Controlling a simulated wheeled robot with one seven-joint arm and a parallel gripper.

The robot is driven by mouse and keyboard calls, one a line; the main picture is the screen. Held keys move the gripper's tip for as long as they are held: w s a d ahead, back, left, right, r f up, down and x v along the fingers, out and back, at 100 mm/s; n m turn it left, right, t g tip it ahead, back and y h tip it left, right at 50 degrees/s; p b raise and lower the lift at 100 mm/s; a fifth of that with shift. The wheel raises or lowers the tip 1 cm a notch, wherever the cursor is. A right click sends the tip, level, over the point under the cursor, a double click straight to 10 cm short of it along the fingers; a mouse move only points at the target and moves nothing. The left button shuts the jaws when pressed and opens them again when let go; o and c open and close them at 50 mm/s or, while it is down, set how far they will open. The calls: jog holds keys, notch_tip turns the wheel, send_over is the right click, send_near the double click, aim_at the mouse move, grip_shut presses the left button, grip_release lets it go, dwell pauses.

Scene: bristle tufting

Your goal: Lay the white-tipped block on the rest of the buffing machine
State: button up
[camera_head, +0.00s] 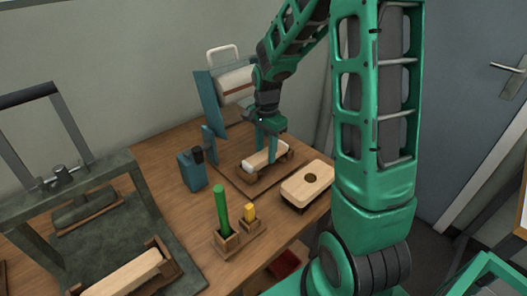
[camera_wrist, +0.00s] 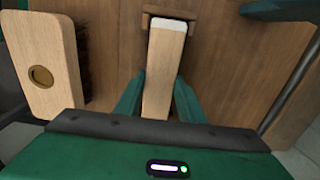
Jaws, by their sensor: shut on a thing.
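My gripper (camera_head: 267,148) is shut on the pale wooden block (camera_head: 265,158), with one green finger on each long side. In the wrist view the block (camera_wrist: 164,75) runs lengthwise between the fingers (camera_wrist: 160,85), its white tip (camera_wrist: 172,26) at the far end. The block lies level at a low wooden rest (camera_head: 287,156) with raised ends. The tip is at the rest's far end piece (camera_wrist: 149,18) in the wrist view. I cannot tell whether the block bears fully on the rest. The buffing machine (camera_head: 208,103), blue with a white roller, stands just behind.
A pale brush block with a round hole (camera_head: 300,190) lies right of the rest and shows in the wrist view (camera_wrist: 45,60). A grey press (camera_head: 85,185) fills the left.

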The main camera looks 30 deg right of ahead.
jog(key=shift+f, duration=0.4)
jog(key=o, duration=1.6)
jog(key=shift+r, duration=0.1)
jog(key=shift+r, duration=3.9)
jog(key=shift+s, duration=0.1)
jog(key=s+d+r+n, duration=0.1)
jog(key=s+n, duration=0.2)
jog(key=s, duration=0.6)
jog(key=s+d+r+n, duration=0.1)
jog(key=s+r+n, duration=0.1)
jog(key=s, duration=0.7)
jog(key=s+d+r+n, duration=0.1)
jog(key=s+n, duration=0.3)
jog(key=s, duration=0.5)
jog(key=shift+s+r, duration=0.15)
jog(key=shift+s, duration=0.2)
